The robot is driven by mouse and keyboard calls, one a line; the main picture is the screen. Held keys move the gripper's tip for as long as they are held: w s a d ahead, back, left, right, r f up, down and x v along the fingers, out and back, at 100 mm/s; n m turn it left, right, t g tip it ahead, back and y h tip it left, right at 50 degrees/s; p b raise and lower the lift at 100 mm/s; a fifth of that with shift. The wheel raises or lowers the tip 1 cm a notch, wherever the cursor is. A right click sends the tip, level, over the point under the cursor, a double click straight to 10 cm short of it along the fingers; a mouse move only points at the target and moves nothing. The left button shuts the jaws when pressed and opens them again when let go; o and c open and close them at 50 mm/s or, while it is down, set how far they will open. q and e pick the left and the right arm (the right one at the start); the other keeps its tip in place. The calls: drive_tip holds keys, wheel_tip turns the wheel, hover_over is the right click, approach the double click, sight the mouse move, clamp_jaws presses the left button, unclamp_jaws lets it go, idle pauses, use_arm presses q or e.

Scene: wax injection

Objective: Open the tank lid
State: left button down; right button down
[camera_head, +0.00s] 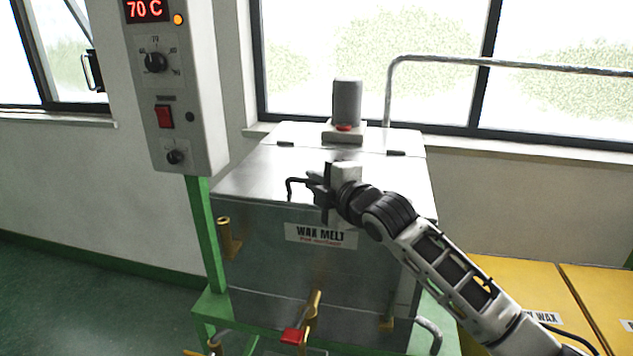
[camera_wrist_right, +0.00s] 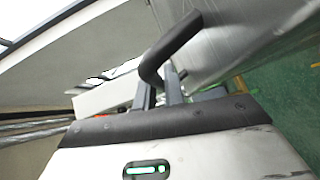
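The metal wax tank (camera_head: 265,265), labelled "WAX MELT", stands in the middle of the head view. Its lid (camera_head: 250,180) lies flat and closed, with two dark hinges along the back. The black lid handle (camera_head: 290,186) is at the front of the lid; it also shows in the wrist view (camera_wrist_right: 178,42). My right gripper (camera_head: 318,187) is at the handle's right part, low over the lid's front edge. In the wrist view its fingers (camera_wrist_right: 160,94) are a little apart at the handle's near end. Whether they clamp it is unclear. My left gripper is out of view.
A grey motor (camera_head: 346,102) stands on the tank top behind the lid. A control box (camera_head: 178,95) on a green post is at left. A metal rail (camera_head: 500,64) runs at the back right, and yellow boxes (camera_head: 515,275) stand at right. Brass valves (camera_head: 314,303) project in front.

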drive_tip(key=shift+r, duration=0.15)
drive_tip(key=shift+d+r, duration=0.1)
drive_tip(key=shift+r, duration=0.2)
drive_tip(key=w+d+r+m+g, duration=0.1)
drive_tip(key=w+r+g, duration=0.1)
drive_tip(key=r, duration=0.5)
drive_tip(key=w+d+r+m+g, duration=0.1)
drive_tip(key=w+r+m+g, duration=0.1)
drive_tip(key=w+r, duration=0.2)
drive_tip(key=shift+w+r+h, duration=0.25)
drive_tip(key=shift+r+h, duration=0.05)
drive_tip(key=shift+r, duration=1.4)
